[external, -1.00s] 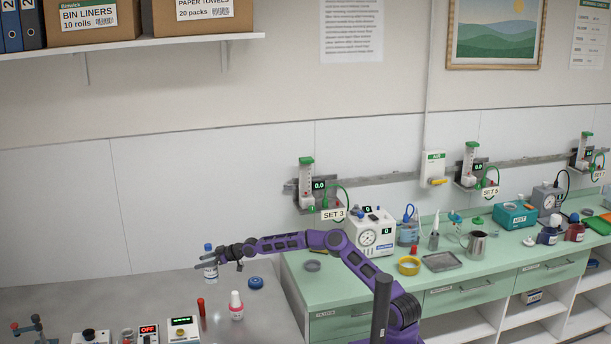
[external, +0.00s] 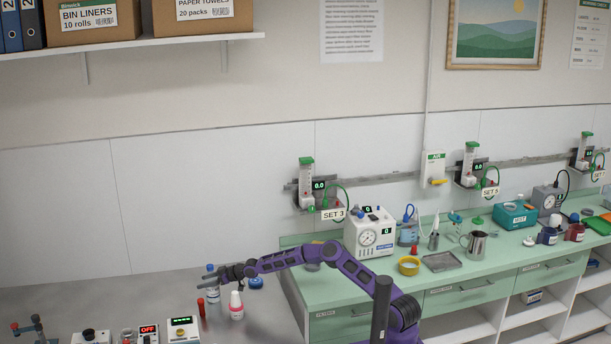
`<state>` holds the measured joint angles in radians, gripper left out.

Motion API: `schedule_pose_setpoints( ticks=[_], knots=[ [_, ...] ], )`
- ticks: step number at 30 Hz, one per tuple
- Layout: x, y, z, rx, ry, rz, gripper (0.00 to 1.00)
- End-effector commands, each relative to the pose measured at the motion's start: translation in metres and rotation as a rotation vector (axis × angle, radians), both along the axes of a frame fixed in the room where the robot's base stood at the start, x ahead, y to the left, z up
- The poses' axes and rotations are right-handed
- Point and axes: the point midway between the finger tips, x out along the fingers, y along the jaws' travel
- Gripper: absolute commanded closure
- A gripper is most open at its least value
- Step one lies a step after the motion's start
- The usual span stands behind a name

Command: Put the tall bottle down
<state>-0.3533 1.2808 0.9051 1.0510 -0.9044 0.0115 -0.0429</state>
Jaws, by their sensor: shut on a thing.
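The tall bottle (external: 212,293) is clear with a blue cap and a white label, at the left over the grey metal table (external: 262,318). It looks upright. My gripper (external: 214,277) reaches in from the right and is shut on the bottle below its cap. The gripper hides part of the bottle's upper body. The bottle's lower end is close to the table top; I cannot tell whether it touches.
A blue round lid (external: 256,283) lies to the right. Devices, including a white meter (external: 183,330), line the table's front. The table's left rear is clear.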

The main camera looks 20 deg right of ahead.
Motion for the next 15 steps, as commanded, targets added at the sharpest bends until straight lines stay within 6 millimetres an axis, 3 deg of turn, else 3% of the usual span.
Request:
schedule_pose_setpoints(
  ticks=[5, 6, 9, 15],
  knots=[
    [0.0004, 0.0, -0.0044, 0.002, 0.0, -0.001, 0.96],
    [0.0002, -0.0002, -0.003, 0.0, 0.001, 0.0, 0.18],
    [0.0001, -0.0002, -0.0032, 0.0, 0.001, 0.0, 0.0],
    [0.0002, -0.0003, -0.0031, 0.0, 0.001, 0.0, 0.0]
  ],
)
